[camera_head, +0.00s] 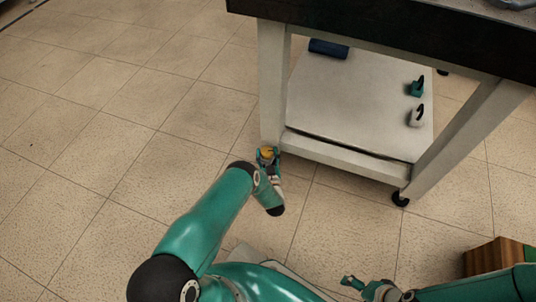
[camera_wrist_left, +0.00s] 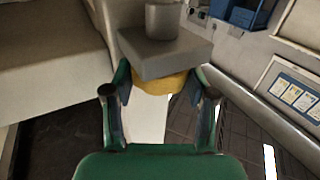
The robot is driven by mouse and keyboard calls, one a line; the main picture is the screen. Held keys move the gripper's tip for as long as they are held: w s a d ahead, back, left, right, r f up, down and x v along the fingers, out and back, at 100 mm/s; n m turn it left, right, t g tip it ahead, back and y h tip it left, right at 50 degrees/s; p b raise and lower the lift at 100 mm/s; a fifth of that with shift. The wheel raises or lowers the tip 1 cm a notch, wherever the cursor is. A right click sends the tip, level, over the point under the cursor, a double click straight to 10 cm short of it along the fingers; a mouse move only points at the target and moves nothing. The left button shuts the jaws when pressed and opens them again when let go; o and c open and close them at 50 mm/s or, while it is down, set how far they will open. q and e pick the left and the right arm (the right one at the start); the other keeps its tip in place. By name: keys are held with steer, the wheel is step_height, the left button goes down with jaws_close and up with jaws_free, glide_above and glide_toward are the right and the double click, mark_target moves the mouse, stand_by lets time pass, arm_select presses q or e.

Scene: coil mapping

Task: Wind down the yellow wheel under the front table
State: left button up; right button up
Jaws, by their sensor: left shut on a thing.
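The yellow wheel (camera_head: 267,152) is at the foot of the front table's (camera_head: 273,85) near left leg, partly hidden by my gripper. My left gripper (camera_head: 268,158) reaches it from the front and is shut on it. In the left wrist view the yellow wheel (camera_wrist_left: 163,83) sits between the two fingers, directly against a grey block (camera_wrist_left: 165,52) with a grey cylinder (camera_wrist_left: 164,19) on its other side. My right gripper (camera_head: 357,286) is low in the head view, away from the table; its jaws are too small to judge.
The table's lower shelf (camera_head: 345,95) holds a dark blue roll (camera_head: 328,48), a green item (camera_head: 416,88) and a white item (camera_head: 416,116). A black caster (camera_head: 400,198) is under the right leg. A wooden box (camera_head: 490,257) stands at lower right. The tiled floor to the left is clear.

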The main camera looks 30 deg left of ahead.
arm_select(q)
steer(key=shift+d, duration=0.1)
steer(key=shift+m+t+h, duration=0.5)
steer(key=shift+h, duration=0.1)
steer(key=shift+s+a+m+t+h, duration=0.15)
steer(key=shift+a+m+t+h, duration=0.1)
steer(key=shift+m+t+h, duration=0.25)
steer(key=m+h, duration=0.1)
steer(key=h, duration=0.1)
steer(key=m+t+h, duration=0.1)
steer(key=h, duration=0.1)
steer(key=shift+s+a+f+m+t, duration=0.1)
steer(key=shift+a+f+m+t, duration=0.1)
steer(key=shift+m+t, duration=0.1)
steer(key=m+t+h+b, duration=0.1)
steer(key=m+h+b, duration=0.1)
steer(key=m+h, duration=0.1)
steer(key=shift+a+h+b, duration=0.15)
steer(key=shift+h+b, duration=0.25)
steer(key=shift+h, duration=0.5)
steer(key=shift+r+m+h+b, duration=0.1)
steer(key=shift+m+h+b, duration=1.25)
steer(key=shift+h, duration=0.85)
steer(key=shift+r, duration=0.1)
